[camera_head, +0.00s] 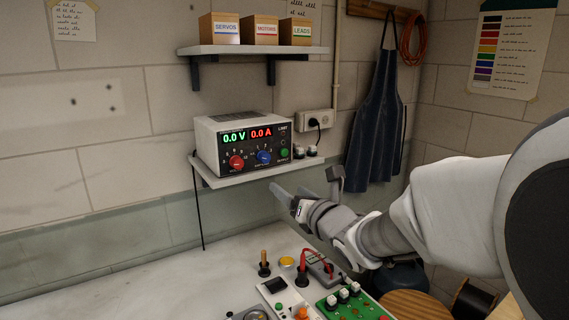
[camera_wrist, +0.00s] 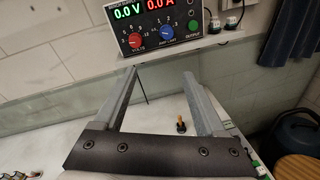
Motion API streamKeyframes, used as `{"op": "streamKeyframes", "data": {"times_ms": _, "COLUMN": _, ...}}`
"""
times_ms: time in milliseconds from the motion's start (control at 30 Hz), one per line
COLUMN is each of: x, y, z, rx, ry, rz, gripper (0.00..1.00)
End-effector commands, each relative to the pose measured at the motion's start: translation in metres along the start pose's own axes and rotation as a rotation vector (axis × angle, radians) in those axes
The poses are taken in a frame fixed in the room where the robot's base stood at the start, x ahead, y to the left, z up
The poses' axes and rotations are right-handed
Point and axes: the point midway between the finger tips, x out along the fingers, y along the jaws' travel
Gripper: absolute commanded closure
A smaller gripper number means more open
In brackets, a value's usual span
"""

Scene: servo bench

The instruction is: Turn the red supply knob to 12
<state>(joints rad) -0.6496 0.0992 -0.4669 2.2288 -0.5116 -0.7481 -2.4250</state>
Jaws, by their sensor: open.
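The power supply (camera_head: 212,139) is a light box with a black front on a wall shelf. Its red knob (camera_head: 236,162), at the lower left of the front, also shows in the wrist view (camera_wrist: 135,40), labelled VOLTS with a printed scale around it. Its pointer is too small to read. The display (camera_head: 247,135) reads 0.0 V in green and 0.0 A in red. My gripper (camera_head: 309,184) is open and empty, below and right of the supply, apart from the knob. In the wrist view its fingers (camera_wrist: 159,73) point up toward the supply, with the red knob above the left fingertip.
A blue knob (camera_head: 264,157) sits right of the red one, and a green button (camera_head: 284,153) beyond it. The supply shelf (camera_head: 235,180) has a front edge below the knobs. A socket with a plug (camera_head: 314,122) is at right. The bench below holds several devices.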

Motion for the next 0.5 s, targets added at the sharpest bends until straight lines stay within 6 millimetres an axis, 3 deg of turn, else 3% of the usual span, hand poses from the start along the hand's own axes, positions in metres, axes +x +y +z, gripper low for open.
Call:
{"op": "streamKeyframes", "data": {"times_ms": 200, "x": 0.016, "y": 0.03, "z": -0.007, "rx": -0.263, "ry": -0.046, "rz": 0.117, "gripper": 0.27}}
{"op": "streamKeyframes", "data": {"times_ms": 500, "x": 0.036, "y": 0.038, "z": -0.007, "rx": -0.315, "ry": -0.057, "rz": 0.137, "gripper": 0.27}}
